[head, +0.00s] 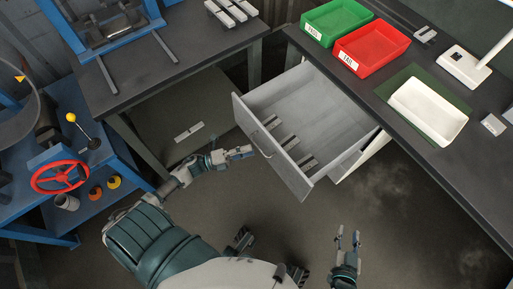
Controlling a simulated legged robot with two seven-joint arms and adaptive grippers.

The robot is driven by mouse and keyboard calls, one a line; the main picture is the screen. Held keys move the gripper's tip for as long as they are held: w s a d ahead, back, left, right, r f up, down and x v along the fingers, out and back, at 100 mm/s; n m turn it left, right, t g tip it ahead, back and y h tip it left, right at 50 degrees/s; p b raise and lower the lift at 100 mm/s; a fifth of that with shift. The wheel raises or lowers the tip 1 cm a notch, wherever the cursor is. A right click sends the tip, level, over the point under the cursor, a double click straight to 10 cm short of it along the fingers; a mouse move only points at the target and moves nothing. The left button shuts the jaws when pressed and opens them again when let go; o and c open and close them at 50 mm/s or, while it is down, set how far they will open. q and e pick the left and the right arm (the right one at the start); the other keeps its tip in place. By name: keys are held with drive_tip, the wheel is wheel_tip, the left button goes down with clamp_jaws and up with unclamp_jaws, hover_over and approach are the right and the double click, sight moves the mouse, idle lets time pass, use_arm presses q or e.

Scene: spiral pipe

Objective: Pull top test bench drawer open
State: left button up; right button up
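The top drawer (272,157) of the test bench (440,170) is pulled out, its light grey inside showing. Several small metal bars lie in it near the front panel. The drawer front has a curved handle (263,142). My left gripper (246,152) is just left of the handle and close to it. Whether its fingers touch the handle, and whether they are open or shut, is too small to tell. My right gripper (348,236) is low at the right of my body, clear of the bench, with its fingers apart and nothing between them.
A green bin (335,20), a red bin (372,48) and a white tray (428,110) stand on the bench top. A lower drawer front (347,163) shows beneath the open drawer. A blue frame with a red valve wheel (60,177) is at left. Floor right of the drawer is free.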

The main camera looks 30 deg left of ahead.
use_arm(q)
drive_tip(key=v, duration=0.7)
drive_tip(key=shift+s+d, duration=0.25)
use_arm(e)
drive_tip(key=shift+d, duration=0.2)
use_arm(q)
drive_tip(key=shift+a+f, duration=0.1)
drive_tip(key=shift+a, duration=0.05)
use_arm(e)
drive_tip(key=shift+a, duration=0.15)
